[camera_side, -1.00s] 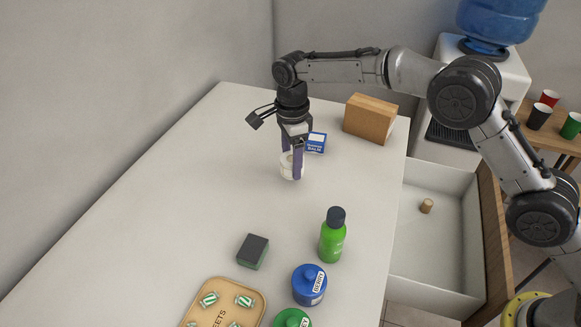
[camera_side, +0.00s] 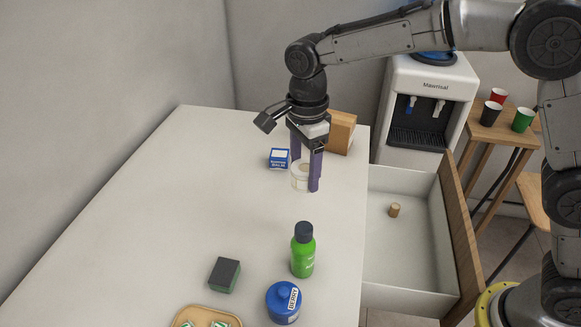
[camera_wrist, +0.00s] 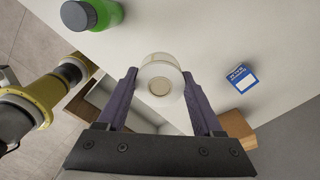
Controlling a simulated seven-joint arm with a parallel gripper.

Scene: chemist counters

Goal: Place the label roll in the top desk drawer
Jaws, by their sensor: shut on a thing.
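The label roll (camera_side: 300,178) is a white ring with a pale tan core, held between the purple fingers of my gripper (camera_side: 306,172). In the wrist view the roll (camera_wrist: 160,70) sits between the fingertips of my gripper (camera_wrist: 160,82). It is over the white counter, left of the open drawer; its exact height is hard to tell. The drawer (camera_side: 400,250) is pulled out at the counter's right side, with white inside walls and a wooden front (camera_side: 455,215). A small cork (camera_side: 394,210) lies in it; the rest of its visible floor is bare.
A blue-and-white box (camera_side: 279,158) stands left of the roll, a brown box (camera_side: 341,132) behind. A green bottle (camera_side: 302,252), blue jar (camera_side: 284,302), dark-topped green block (camera_side: 225,275) and tray (camera_side: 192,314) are in front. The counter's left part is clear.

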